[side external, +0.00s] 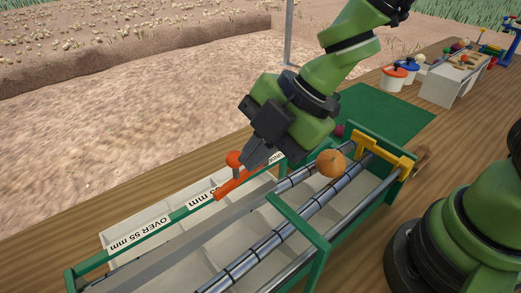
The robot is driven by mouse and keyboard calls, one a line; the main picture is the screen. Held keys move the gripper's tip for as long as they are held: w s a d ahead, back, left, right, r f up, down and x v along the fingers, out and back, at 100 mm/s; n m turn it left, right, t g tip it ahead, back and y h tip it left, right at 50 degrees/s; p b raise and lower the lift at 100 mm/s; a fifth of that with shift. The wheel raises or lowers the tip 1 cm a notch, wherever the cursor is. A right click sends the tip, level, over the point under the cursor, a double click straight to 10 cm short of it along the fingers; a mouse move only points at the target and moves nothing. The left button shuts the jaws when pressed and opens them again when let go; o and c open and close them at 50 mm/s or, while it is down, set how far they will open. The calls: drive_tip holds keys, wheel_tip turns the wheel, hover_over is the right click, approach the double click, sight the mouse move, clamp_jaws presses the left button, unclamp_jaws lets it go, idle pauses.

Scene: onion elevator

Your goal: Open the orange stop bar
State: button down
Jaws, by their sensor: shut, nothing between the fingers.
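The orange stop bar (232,187) is at the left side of the onion elevator, by the green rail (158,232). It has a round orange knob (233,159) at its upper end. My gripper (247,165) is shut and empty, pointing down and left. Its tips are right by the bar and knob; I cannot tell whether they touch. One onion (330,162) rests on the metal rollers (312,203) near the yellow bracket (382,156).
White bins (150,215) with size labels run along the elevator's left side. A green mat (385,115) lies behind. Pots with an orange lid (394,72) and blue lid stand farther back, near a tray of small items (455,80). Green frame posts (298,222) rise around the rollers.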

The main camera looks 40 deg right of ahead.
drive_tip(key=shift+w+a+m+t+h, duration=0.15)
drive_tip(key=shift+w+m+t, duration=0.05)
drive_tip(key=shift+m, duration=0.3)
drive_tip(key=shift+w+a+m+t+h, duration=0.1)
drive_tip(key=shift+w+m+t+h, duration=0.1)
drive_tip(key=shift+m, duration=0.3)
drive_tip(key=shift+v, duration=4.8)
drive_tip(key=w+d+r+m+t+h, duration=0.3)
drive_tip(key=d+r+m+t+h, duration=0.2)
drive_tip(key=d+r+m+t, duration=0.6)
drive_tip(key=s+d+f+m+g+h, duration=0.2)
drive_tip(key=s+d+f+m+g, duration=0.3)
drive_tip(key=m, duration=0.4)
drive_tip(key=s+a+m+g+y, duration=0.2)
drive_tip(key=s+a+g+y, duration=0.1)
drive_tip(key=s, duration=0.3)
drive_tip(key=shift+s+a+f+m+y, duration=0.25)
drive_tip(key=shift+a+f+m+y, duration=0.1)
drive_tip(key=shift+a+m+y, duration=0.15)
